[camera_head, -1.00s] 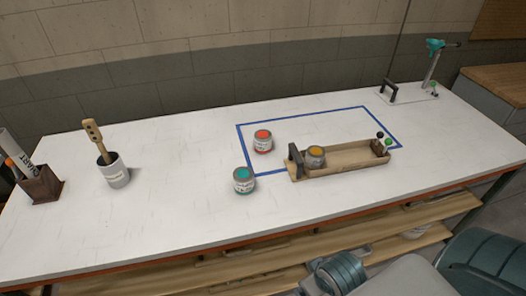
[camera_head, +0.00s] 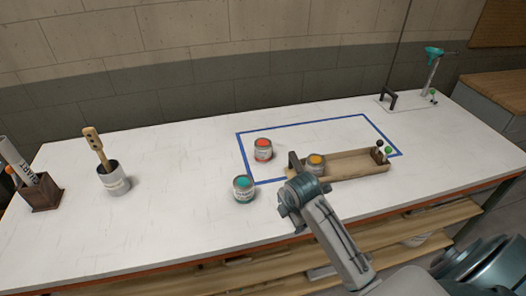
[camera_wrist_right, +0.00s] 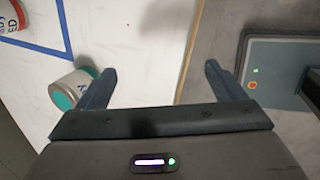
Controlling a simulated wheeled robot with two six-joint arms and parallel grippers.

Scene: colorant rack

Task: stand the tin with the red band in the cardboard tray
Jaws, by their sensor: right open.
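The tin with the red band (camera_head: 263,150) stands upright on the white table, left of the tray, inside the blue tape outline. In the right wrist view, part of it (camera_wrist_right: 12,15) shows at the top left corner. The tan tray (camera_head: 355,160) is long and shallow with a dark handle at its left end. A tin with a yellow-orange top (camera_head: 317,163) stands in its left part. My right gripper (camera_wrist_right: 155,75) is open and empty over the table's front edge. In the head view, my right arm hides part of the tray's front left corner. My left gripper is out of view.
A teal-topped tin (camera_head: 243,188) stands in front of the red one; it also shows beside my left-hand finger in the wrist view (camera_wrist_right: 68,94). A brush pot (camera_head: 113,180) and a dark box (camera_head: 40,193) stand at the left. The table between them and the tins is clear.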

